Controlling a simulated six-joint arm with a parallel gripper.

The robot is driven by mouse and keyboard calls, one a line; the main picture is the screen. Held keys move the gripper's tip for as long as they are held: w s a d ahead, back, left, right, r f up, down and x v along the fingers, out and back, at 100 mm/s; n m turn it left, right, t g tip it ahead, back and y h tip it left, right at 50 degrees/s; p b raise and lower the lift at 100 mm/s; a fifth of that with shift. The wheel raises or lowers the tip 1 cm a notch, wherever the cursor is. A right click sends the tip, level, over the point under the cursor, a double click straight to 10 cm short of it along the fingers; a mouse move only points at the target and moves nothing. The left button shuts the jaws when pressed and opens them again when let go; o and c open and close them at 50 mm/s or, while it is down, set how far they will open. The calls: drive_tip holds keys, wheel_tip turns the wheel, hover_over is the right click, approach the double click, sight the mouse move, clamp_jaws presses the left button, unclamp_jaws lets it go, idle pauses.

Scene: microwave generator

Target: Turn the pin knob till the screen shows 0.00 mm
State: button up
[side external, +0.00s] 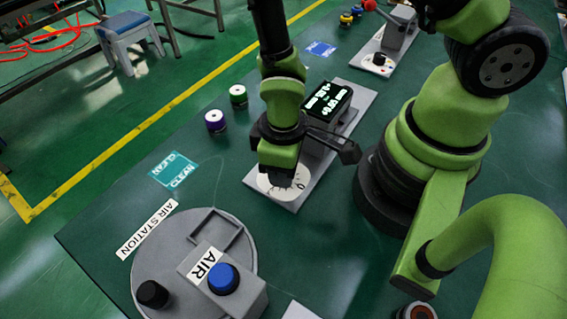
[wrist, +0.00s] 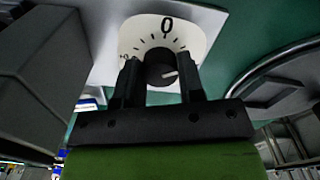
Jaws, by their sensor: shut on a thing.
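The pin knob (wrist: 161,66) is a black round knob with a white pointer line on a white dial marked 0 at the top in the wrist view. The pointer line points to the right, away from the 0. My gripper (wrist: 160,78) has its two black fingers on either side of the knob, shut on it. In the side view my gripper (side external: 282,178) is over the dial (side external: 268,186) and hides most of the knob. The screen (side external: 327,99) is a dark box with green digits, too small and tilted to read surely.
A round grey air station (side external: 170,255) with a blue button (side external: 223,278) and a black knob (side external: 153,294) stands at the front left. Purple (side external: 215,121) and green-topped (side external: 238,95) small parts stand left of the screen. A grey device (side external: 392,35) stands at the back.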

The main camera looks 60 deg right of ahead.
drive_tip(key=shift+w+m, duration=0.1)
drive_tip(key=shift+m, duration=1)
drive_tip(key=o, duration=0.9)
wheel_tip(320, 180, up, 10)
drive_tip(key=shift+f, duration=0.1)
